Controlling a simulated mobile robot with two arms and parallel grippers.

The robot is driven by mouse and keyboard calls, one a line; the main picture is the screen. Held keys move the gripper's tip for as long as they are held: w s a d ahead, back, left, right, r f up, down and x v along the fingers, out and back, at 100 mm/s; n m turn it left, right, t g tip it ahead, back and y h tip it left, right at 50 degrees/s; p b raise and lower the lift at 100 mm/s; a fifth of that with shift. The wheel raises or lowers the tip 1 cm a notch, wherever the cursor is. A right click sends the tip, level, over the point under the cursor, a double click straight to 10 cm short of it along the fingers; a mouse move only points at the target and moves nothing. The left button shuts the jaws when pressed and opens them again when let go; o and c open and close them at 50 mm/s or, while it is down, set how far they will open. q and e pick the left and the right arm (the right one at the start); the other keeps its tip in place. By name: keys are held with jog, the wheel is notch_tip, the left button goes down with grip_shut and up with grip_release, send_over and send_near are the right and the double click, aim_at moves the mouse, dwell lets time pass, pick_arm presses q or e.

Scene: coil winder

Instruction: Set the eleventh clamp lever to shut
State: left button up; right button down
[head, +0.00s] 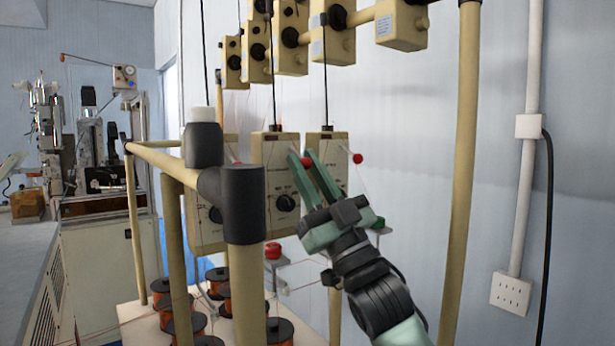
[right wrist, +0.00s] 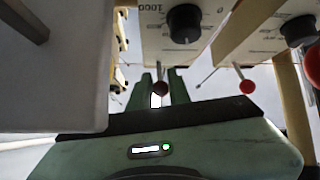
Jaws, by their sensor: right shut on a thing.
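My right gripper (head: 302,158) is in front of two cream tension boxes in the head view, its green fingers pointing up and away. In the right wrist view its two fingers (right wrist: 161,88) are close around a clamp lever with a dark red ball knob (right wrist: 160,87). The lever belongs to the row of cream boxes (head: 273,150) with black dials. I cannot tell its number from the pictures. My left gripper is not in view.
Another red-knobbed lever (head: 357,158) is just right of the fingers. A red knob (head: 273,250) sits lower. A cream post with a black joint (head: 232,200) stands close on the left. Copper spools (head: 280,331) stand below. The wall side at right is free beyond the upright post (head: 463,180).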

jog(key=shift+r, duration=0.1)
jog(key=c, duration=1.4)
grip_release()
jog(key=shift+o, duration=0.2)
jog(key=b+v, duration=0.2)
jog(key=v, duration=0.6)
jog(key=shift+w, duration=0.1)
